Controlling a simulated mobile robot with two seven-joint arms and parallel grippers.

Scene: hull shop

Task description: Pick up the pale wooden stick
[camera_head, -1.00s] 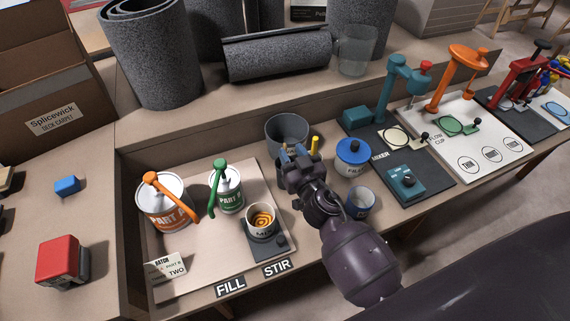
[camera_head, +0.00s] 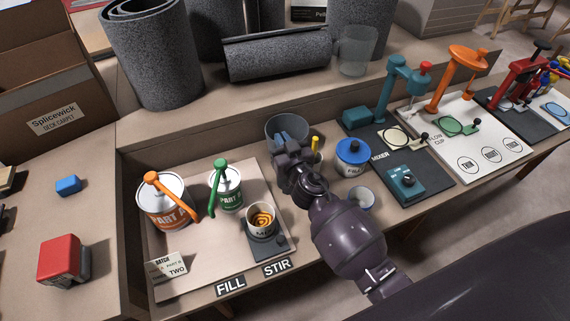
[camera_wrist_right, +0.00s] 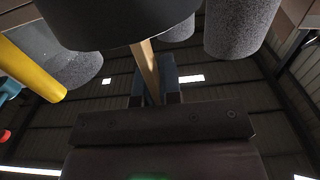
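The pale wooden stick (camera_wrist_right: 149,70) shows in the right wrist view as a narrow slanted strip. Its upper end passes behind a dark rounded body, and its lower end reaches the gap between my right gripper's blue fingers (camera_wrist_right: 156,92). Whether the fingers press on it cannot be told. In the head view my right gripper (camera_head: 286,137) is at the grey bucket (camera_head: 272,132), with its fingertips over the bucket's front rim and opening. I cannot make out the stick in the head view. My left gripper is not in view.
Beside the gripper are a yellow-handled tool (camera_head: 317,145), a blue-lidded pot (camera_head: 352,160) and a blue-rimmed cup (camera_head: 361,198). The mixing cup (camera_head: 260,218), green-handled can (camera_head: 228,190) and orange-handled can (camera_head: 163,205) stand left.

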